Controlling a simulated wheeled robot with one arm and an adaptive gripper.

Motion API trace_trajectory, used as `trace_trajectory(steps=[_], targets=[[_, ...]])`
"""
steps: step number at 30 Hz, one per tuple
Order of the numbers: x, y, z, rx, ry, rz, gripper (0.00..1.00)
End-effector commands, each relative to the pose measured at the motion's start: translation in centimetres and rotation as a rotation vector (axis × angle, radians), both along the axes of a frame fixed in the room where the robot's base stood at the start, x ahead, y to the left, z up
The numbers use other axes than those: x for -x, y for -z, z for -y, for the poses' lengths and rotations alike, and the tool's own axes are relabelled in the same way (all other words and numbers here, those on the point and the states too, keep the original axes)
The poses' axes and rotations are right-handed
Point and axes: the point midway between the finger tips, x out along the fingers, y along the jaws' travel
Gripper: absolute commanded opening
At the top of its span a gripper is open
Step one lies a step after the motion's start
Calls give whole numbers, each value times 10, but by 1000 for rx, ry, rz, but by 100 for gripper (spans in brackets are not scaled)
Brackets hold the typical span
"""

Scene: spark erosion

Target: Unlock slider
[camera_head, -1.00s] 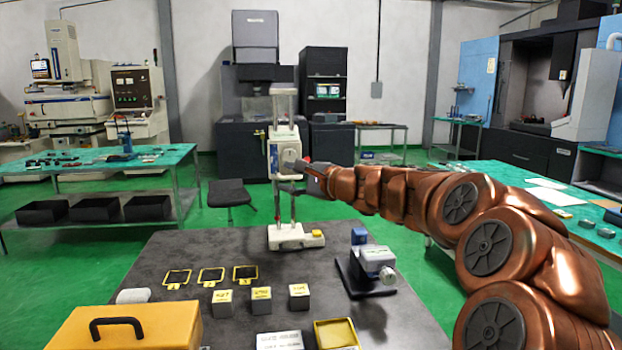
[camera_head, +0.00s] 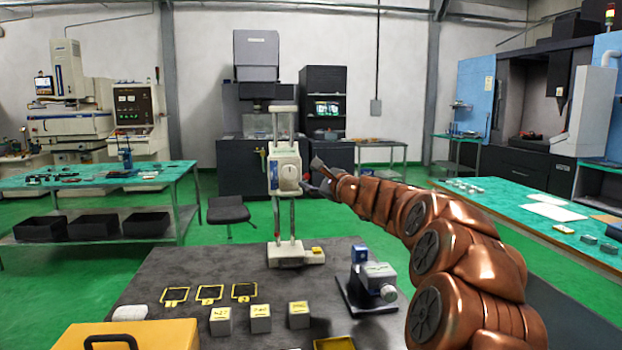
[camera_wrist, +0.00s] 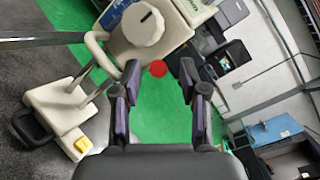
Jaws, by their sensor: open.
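A white slider head (camera_head: 285,172) sits partway up two upright metal columns on a white base (camera_head: 286,254) at the back of the dark table. In the wrist view the slider head (camera_wrist: 178,45) fills the top middle, tilted, with a blue label. A round white knob (camera_wrist: 145,27) with a short dark mark shows on it. My gripper (camera_head: 318,172) is just right of the slider head in the head view. In the wrist view my gripper (camera_wrist: 158,78) is open and empty. Its fingertips are below the knob, apart from it. A red dot shows between them.
The base has a yellow button (camera_wrist: 83,145). A grey-blue device (camera_head: 372,278) stands on the table at right. Several grey blocks (camera_head: 260,318) and yellow-edged frames (camera_head: 210,293) lie in front. A yellow case (camera_head: 125,337) is at the front left.

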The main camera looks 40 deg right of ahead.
Motion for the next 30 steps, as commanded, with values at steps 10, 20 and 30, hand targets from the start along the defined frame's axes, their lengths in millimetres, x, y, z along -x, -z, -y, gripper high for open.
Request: trace_trajectory(steps=[10,20,30], targets=[[-6,1,-1,0,-1,-2,43],[-6,1,-1,0,-1,-2,15],[-6,1,-1,0,-1,-2,0]])
